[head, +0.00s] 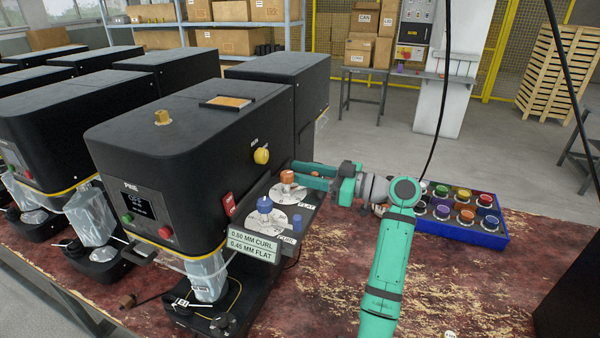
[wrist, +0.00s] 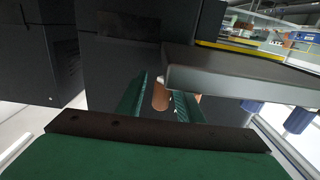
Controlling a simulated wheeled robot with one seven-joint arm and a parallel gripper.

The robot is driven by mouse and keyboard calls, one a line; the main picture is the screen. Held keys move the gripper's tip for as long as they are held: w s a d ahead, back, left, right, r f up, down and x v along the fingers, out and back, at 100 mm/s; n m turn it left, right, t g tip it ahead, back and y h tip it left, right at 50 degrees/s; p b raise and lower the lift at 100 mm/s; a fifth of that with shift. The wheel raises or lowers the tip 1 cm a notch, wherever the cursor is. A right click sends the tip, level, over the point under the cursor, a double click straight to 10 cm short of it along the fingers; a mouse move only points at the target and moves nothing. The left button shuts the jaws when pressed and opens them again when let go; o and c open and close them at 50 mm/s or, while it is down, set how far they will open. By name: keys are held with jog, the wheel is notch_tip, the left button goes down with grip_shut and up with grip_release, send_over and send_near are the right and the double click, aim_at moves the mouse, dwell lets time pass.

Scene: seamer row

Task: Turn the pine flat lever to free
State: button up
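The nearest black seamer (head: 180,125) has a label on its front that looks like PINE. Its side shelf carries two pale dials. An orange knob (head: 287,177) stands on the farther dial, beside a plate that seems to read FLAT. A blue knob (head: 264,204) stands on the nearer dial, by the CURL plate. My gripper (head: 303,175) reaches in from the right at the orange knob. In the wrist view the orange knob (wrist: 160,96) shows between my two open green fingers, with gaps visible beside it. Its lower part and the lever's pointing direction are hidden.
A sign (head: 252,246) reads 0.60 MM CURL, 0.45 MM FLAT. A blue tray (head: 480,238) of coloured knobs lies right of my arm. The dark shelf edge (wrist: 240,80) is close to my fingers.

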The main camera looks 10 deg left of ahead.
jog(key=v, duration=1)
jog(key=shift+d, duration=0.35)
jog(key=shift+a, duration=0.1)
